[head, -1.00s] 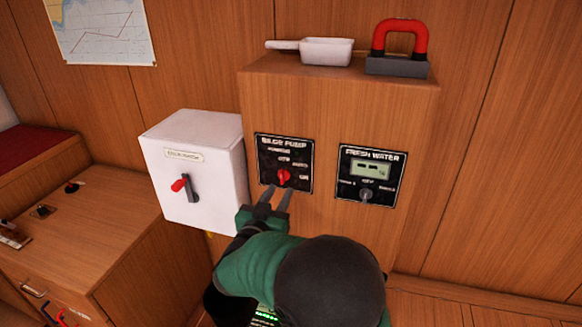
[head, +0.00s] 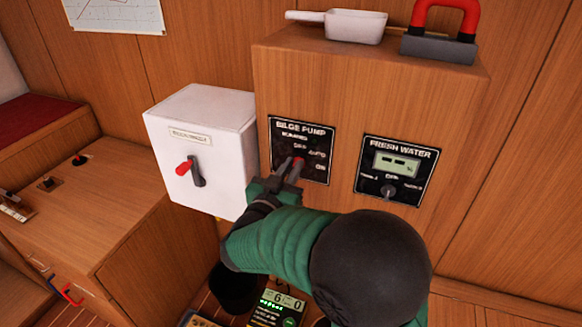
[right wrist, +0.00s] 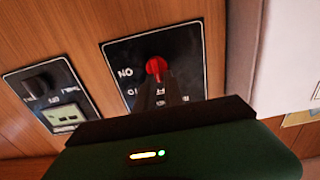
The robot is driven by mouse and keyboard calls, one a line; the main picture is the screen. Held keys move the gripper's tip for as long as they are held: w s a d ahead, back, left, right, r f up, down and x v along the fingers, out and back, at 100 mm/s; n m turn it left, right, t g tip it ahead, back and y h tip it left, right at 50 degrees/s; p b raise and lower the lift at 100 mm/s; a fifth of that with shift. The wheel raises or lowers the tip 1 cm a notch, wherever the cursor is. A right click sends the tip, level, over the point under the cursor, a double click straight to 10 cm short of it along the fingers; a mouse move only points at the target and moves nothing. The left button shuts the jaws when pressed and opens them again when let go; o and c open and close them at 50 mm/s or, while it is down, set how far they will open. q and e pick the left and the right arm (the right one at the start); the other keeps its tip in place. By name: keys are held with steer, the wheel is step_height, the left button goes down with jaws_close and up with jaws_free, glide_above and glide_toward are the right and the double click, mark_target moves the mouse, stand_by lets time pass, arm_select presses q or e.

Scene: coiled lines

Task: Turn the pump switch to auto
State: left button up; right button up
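The bilge pump panel (head: 318,172) is a black plate on the wooden cabinet's front, with labels that include AUTO and ON. Its red switch knob (head: 299,161) is partly hidden by my right gripper (head: 290,168). The gripper's two dark fingers are apart, with the tips right at the knob. In the right wrist view the red knob (right wrist: 157,68) shows just beyond the dark fingertips (right wrist: 163,90). I cannot tell whether the fingers touch it, nor exactly which label it points to. My left gripper is not in view.
A white box with a red-tipped lever (head: 185,168) stands close left of the panel. The fresh water panel (head: 397,170) is to the right. A white scoop (head: 350,25) and a red-handled block (head: 440,46) lie on the cabinet top. A dark bucket (head: 234,287) is below.

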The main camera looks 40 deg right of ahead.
steer(key=shift+s+d, duration=0.1)
steer(key=shift+d, duration=0.1)
jaws_close()
steer(key=shift+m, duration=0.3)
steer(key=shift+s+d+f+m+b, duration=0.15)
steer(key=shift+m+b, duration=0.7)
steer(key=shift+m, duration=0.5)
steer(key=shift+s+a+m+b, duration=0.1)
steer(key=shift+m+b, duration=0.8)
steer(key=shift+m, duration=0.4)
steer(key=shift+s+d+f+m+b, duration=0.15)
steer(key=shift+m+b, duration=0.7)
steer(key=shift+m, duration=0.5)
steer(key=shift+r, duration=0.1)
